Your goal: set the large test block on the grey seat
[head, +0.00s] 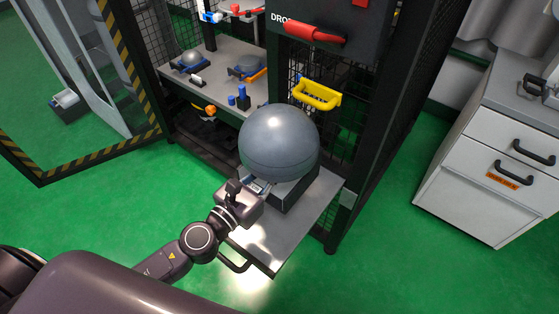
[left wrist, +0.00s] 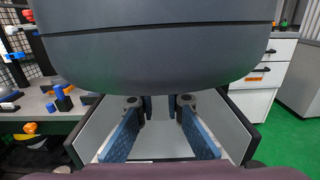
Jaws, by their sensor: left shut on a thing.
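The large test block is a grey rounded body (head: 279,140) with a seam line, above a dark grey box-like seat (head: 296,194) on the pull-out shelf. In the left wrist view the block (left wrist: 155,50) fills the top, close to the camera. My left gripper (head: 257,186) is at the block's lower front side. Its two blue-padded fingers (left wrist: 160,136) reach in beneath the block and are shut on it. The exact contact is hidden under the block. I cannot tell whether the block touches the seat. My right gripper is not in view.
The shelf (head: 262,240) has bare room at its front, with a handle below. A yellow handle (head: 315,95) and red grip (head: 316,33) are behind. A bench (head: 220,88) holds two smaller rounded pieces. A white drawer cabinet (head: 490,150) stands right; an open striped door (head: 110,60) stands left.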

